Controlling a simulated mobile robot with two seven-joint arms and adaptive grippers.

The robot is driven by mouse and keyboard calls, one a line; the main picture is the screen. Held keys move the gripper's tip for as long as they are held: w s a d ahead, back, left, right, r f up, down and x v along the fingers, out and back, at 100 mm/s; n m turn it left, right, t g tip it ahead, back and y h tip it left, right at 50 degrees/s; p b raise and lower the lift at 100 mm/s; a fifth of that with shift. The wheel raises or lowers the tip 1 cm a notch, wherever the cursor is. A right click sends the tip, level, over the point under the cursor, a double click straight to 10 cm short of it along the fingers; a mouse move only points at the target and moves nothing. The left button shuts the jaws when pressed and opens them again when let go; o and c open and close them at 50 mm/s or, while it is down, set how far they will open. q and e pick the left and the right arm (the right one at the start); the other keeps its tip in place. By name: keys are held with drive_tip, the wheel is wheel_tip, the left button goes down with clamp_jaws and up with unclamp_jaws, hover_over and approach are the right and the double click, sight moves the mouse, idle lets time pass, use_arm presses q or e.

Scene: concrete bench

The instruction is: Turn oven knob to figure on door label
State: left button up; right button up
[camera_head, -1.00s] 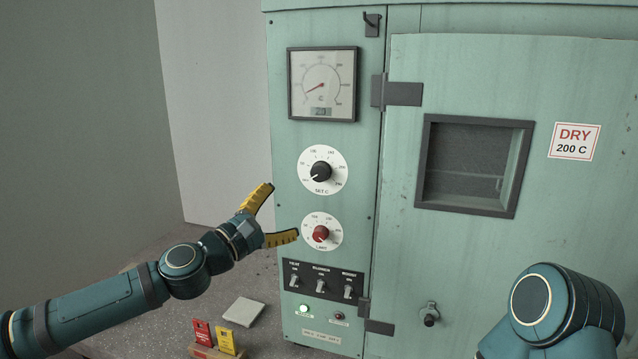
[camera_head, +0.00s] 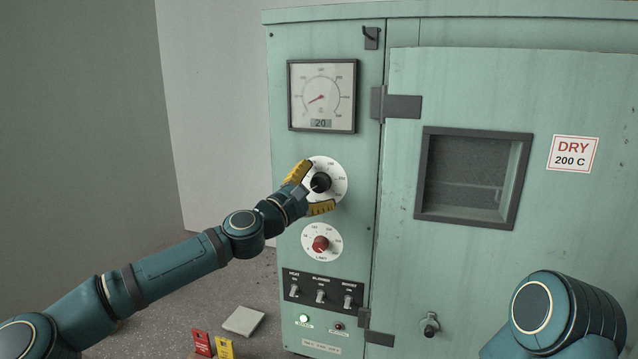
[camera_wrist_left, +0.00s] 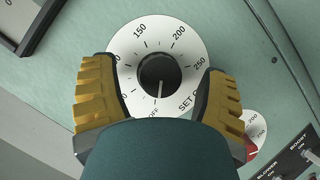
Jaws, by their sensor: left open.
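The oven's black set knob (camera_head: 320,182) sits on a white dial (camera_head: 338,172) on the green control panel. In the left wrist view the knob (camera_wrist_left: 160,77) has its white pointer line toward OFF, and the dial (camera_wrist_left: 176,27) shows figures such as 150, 200 and 250. My left gripper (camera_head: 308,189) is open, with yellow fingers on either side of the knob; I see gaps between fingers and knob in the wrist view (camera_wrist_left: 158,100). The door label (camera_head: 574,154) reads DRY 200 C. My right arm shows at the lower right, its gripper out of view.
Below is a red limit knob (camera_head: 321,244) on its own dial, then a black strip of switches (camera_head: 320,291). A gauge (camera_head: 321,96) above reads 20.

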use_arm(q)
drive_tip(key=shift+w+d, duration=0.3)
drive_tip(key=shift+w, duration=0.05)
drive_tip(key=shift+r, duration=0.1)
drive_tip(key=c, duration=1.2)
